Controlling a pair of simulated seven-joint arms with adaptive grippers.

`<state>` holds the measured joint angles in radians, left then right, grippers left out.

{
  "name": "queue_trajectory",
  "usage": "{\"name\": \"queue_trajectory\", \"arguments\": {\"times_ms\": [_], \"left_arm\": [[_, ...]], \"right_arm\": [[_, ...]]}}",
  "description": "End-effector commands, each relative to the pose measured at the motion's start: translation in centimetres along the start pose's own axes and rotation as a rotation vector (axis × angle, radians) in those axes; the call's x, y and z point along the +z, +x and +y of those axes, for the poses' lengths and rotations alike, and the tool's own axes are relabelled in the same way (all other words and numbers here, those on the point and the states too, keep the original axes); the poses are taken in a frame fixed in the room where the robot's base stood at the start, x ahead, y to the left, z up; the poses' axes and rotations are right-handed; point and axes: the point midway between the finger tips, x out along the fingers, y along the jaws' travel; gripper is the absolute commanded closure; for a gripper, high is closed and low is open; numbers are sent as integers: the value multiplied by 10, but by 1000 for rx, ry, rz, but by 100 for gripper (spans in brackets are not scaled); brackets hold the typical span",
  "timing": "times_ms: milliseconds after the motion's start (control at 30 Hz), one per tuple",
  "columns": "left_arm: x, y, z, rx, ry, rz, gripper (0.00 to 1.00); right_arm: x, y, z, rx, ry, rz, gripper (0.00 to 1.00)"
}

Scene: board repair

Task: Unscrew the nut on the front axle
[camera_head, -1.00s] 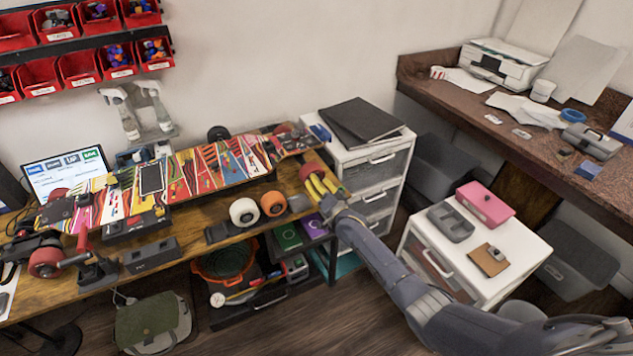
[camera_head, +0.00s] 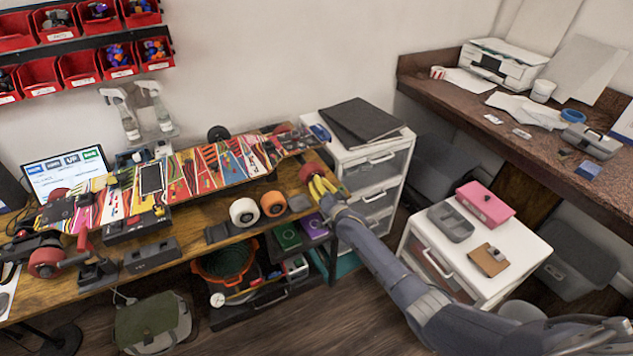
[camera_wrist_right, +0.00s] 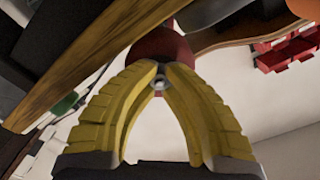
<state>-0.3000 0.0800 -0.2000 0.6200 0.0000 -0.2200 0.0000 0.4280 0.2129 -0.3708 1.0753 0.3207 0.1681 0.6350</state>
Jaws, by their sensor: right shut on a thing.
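A long skateboard with a colourful deck (camera_head: 215,165) lies across the wooden workbench. A dark red wheel (camera_head: 308,172) sits at its right end; it also shows in the right wrist view (camera_wrist_right: 160,48). My right gripper (camera_head: 314,189), with yellow fingers, reaches this wheel from the front. In the right wrist view my right gripper (camera_wrist_right: 160,75) has its fingertips closed around a small grey metal nut (camera_wrist_right: 160,82) at the wheel's middle. The fingertips hide part of the nut. My left gripper is not in view.
A white wheel (camera_head: 243,212) and an orange wheel (camera_head: 273,204) stand on the bench's front edge. A white drawer unit (camera_head: 372,180) stands right of the bench. A white cabinet (camera_head: 520,262) with a pink box (camera_head: 485,203) is near my right arm.

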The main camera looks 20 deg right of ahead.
Motion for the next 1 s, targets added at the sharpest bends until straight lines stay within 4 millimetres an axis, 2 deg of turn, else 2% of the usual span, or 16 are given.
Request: {"name": "queue_trajectory", "arguments": {"times_ms": [233,500,600,1000], "left_arm": [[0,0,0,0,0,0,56],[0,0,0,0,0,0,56],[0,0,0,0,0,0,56],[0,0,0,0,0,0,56]], "right_arm": [[0,0,0,0,-45,0,100],[0,0,0,0,-392,0,100],[0,0,0,0,-469,0,100],[0,0,0,0,-519,0,100]]}}
